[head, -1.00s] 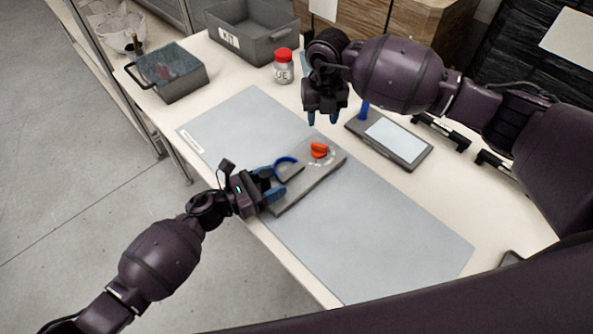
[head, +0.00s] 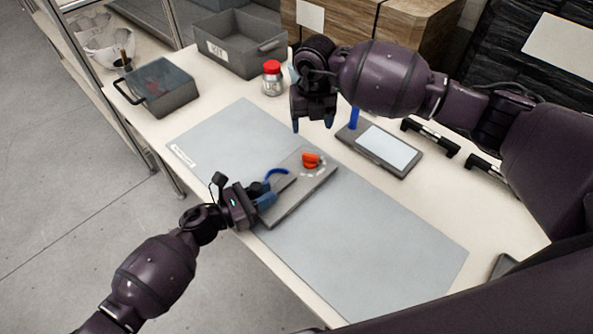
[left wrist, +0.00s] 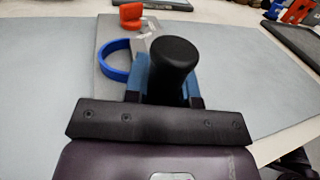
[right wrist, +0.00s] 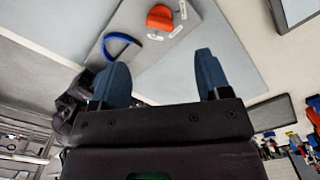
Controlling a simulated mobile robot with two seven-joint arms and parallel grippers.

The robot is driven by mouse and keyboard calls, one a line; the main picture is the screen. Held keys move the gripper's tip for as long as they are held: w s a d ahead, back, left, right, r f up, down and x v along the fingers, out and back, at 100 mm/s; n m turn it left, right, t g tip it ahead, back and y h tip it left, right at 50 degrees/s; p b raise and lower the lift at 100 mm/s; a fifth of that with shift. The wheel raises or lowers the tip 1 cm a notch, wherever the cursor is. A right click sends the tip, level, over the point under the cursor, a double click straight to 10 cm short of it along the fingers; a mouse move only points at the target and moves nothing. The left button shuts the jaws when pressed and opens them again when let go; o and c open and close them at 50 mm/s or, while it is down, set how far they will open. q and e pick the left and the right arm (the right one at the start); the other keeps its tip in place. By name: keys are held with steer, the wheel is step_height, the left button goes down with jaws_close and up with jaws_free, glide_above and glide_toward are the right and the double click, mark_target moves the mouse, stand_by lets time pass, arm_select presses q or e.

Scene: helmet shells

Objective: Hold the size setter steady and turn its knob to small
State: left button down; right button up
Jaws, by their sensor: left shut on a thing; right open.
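The size setter is a flat grey plate (head: 297,190) on the grey mat, with a red-orange knob (head: 311,160), pale marks around the knob and a blue ring (head: 277,174). The knob also shows in the left wrist view (left wrist: 131,15) and the right wrist view (right wrist: 160,17). My left gripper (head: 266,195) is shut on the setter's black post (left wrist: 172,60) at the near end of the plate. My right gripper (head: 312,124) is open and empty, above and behind the knob, apart from it. I cannot read which mark the knob points to.
A tablet-like device (head: 385,147) with a blue post lies right of my right gripper. A red-lidded jar (head: 272,78), a grey bin (head: 245,55) and a handled container (head: 163,97) stand at the back. The grey mat (head: 365,240) is clear at front right.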

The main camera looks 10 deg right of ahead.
mark_target(310, 155)
steer(key=f+n, duration=0.3)
steer(key=n, duration=0.7)
steer(key=f+n, duration=0.4)
steer(key=n, duration=0.6)
steer(key=f+n, duration=0.4)
steer(key=n, duration=0.6)
steer(key=shift+s+a+n, duration=0.1)
steer(key=shift+s+n, duration=0.3)
steer(key=c, duration=0.9)
